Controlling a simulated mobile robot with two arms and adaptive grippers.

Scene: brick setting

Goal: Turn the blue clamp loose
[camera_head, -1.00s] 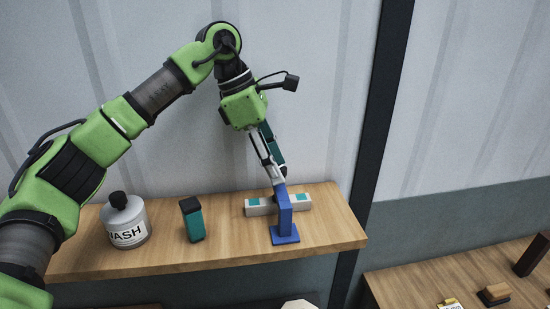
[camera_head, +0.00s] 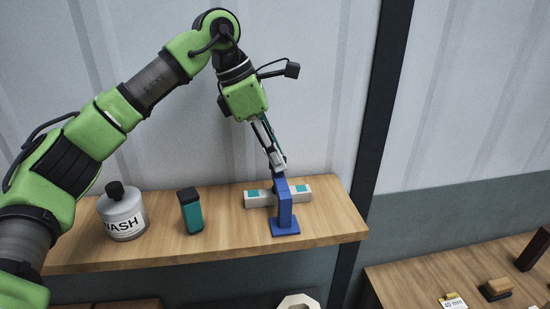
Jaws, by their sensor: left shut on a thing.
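The blue clamp (camera_head: 285,214) stands upright on the wooden shelf, its flat foot on the wood near the front edge. Behind it lies a light grey bar (camera_head: 259,200) with teal patches, partly hidden by the clamp. My left gripper (camera_head: 278,168) comes down from above and is shut at the top of the clamp. The exact contact between fingers and clamp is small and partly hidden. My right gripper does not show.
A grey bottle marked WASH (camera_head: 122,214) and a teal block with a dark top (camera_head: 191,212) stand to the left on the shelf (camera_head: 335,226). A dark post (camera_head: 378,120) rises at the shelf's right end. A lower table (camera_head: 410,280) holds a brown block (camera_head: 496,289).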

